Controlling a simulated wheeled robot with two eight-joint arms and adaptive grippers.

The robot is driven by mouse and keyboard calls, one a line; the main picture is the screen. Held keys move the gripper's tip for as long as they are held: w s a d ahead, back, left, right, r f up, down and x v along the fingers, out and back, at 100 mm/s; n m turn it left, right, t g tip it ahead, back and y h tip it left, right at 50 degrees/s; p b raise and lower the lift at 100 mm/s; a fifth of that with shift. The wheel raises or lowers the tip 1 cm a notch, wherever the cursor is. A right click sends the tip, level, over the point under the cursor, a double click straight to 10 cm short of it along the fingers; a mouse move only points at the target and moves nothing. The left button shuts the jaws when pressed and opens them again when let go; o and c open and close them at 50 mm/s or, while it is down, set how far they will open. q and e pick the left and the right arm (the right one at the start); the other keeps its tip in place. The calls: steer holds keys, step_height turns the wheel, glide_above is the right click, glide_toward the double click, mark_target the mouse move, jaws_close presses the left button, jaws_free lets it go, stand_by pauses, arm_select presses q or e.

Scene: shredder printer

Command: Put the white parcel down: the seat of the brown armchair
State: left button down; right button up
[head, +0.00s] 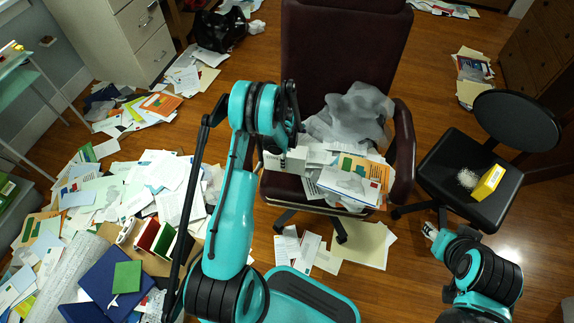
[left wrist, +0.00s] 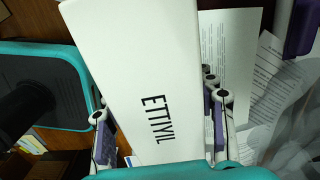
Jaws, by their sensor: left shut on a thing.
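The white parcel (head: 287,161) is a white box; black lettering shows on it in the left wrist view (left wrist: 135,60). My left gripper (left wrist: 160,128) is shut on it, one finger on each side. In the head view the parcel overlaps the left part of the brown armchair's seat (head: 283,187); I cannot tell whether it touches the seat. My left arm hides part of the chair. Papers and a crumpled grey sheet (head: 350,118) cover the seat's middle and right. My right gripper (head: 431,231) is low at the right, near the small black chair; its fingers are too small to read.
A black chair (head: 455,165) at right holds a yellow box (head: 487,182). Papers (head: 135,190) litter the floor at left, with blue folders (head: 112,280) nearby. A white drawer cabinet (head: 120,35) stands at the upper left. The armchair's armrest (head: 404,150) bounds its right side.

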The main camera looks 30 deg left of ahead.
arm_select(q)
step_height(320, 180, down, 8)
steer(key=b, duration=0.3)
steer(key=shift+f, duration=0.2)
steer(key=shift+r, duration=0.15)
steer(key=shift+f, duration=0.2)
steer(key=c, duration=0.6)
jaws_free()
steer(key=shift+o, duration=0.2)
steer(key=shift+r, duration=0.1)
